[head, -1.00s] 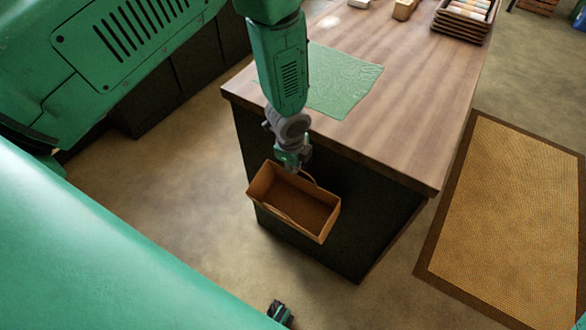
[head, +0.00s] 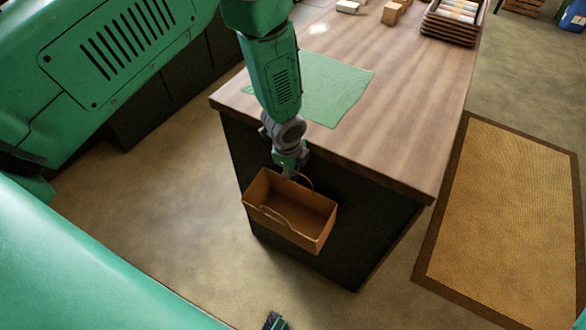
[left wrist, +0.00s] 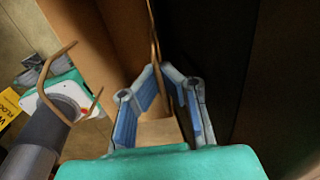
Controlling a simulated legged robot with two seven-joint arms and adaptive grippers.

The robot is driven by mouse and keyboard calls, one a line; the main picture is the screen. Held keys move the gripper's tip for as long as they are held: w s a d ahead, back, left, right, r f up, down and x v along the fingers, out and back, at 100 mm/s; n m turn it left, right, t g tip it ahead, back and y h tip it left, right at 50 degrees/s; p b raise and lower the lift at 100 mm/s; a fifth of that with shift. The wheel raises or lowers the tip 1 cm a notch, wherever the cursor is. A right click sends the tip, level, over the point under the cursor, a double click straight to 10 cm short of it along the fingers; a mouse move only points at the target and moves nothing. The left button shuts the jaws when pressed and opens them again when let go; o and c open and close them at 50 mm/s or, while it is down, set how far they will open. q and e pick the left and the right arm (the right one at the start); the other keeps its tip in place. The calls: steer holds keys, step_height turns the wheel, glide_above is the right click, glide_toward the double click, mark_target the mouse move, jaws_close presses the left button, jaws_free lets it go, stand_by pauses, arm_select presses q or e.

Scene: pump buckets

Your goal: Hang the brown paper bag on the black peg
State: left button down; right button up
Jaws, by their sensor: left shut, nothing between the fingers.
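The brown paper bag (head: 318,232) is open-topped and sits against the dark side of the counter, below the countertop edge. One handle lies along its near rim; the other stands up at the counter side. My left gripper (head: 291,174) is just above the bag's back rim. In the left wrist view my left gripper (left wrist: 163,70) is shut and empty, with a thin handle strand at its fingertips. The bag's wall (left wrist: 105,45) is left of it there. I cannot make out the black peg; it may be hidden by the gripper or lost against the dark panel.
The wooden counter (head: 410,120) carries a green mat (head: 335,90), with wooden blocks (head: 392,12) and stacked trays (head: 450,25) at the far end. A brown-bordered floor mat (head: 500,220) lies to the right. A small dark-and-green item (head: 275,321) shows at the bottom edge. Floor left of the counter is clear.

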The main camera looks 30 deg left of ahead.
arm_select(q)
steer(key=c, duration=1.6)
jaws_free()
steer(key=shift+s+d+f, duration=0.1)
steer(key=shift+d+f, duration=0.05)
steer(key=shift+d, duration=0.05)
steer(key=shift+c, duration=0.2)
step_height(320, 180, up, 12)
steer(key=s, duration=0.2)
steer(key=s+a+f+n+g, duration=0.15)
steer(key=s+f+n, duration=0.35)
steer(key=s, duration=0.5)
steer(key=s+a+f+n, duration=0.2)
steer(key=s+f+n, duration=0.1)
steer(key=s+n, duration=0.6)
steer(key=s+a+f+n+g, duration=0.15)
steer(key=s+f+n, duration=0.3)
steer(key=s, duration=0.55)
step_height(320, 180, down, 9)
steer(key=w+t+b, duration=0.1)
steer(key=w+b, duration=0.1)
steer(key=b, duration=0.8)
steer(key=shift+d+t, duration=0.15)
steer(key=shift+t, duration=0.15)
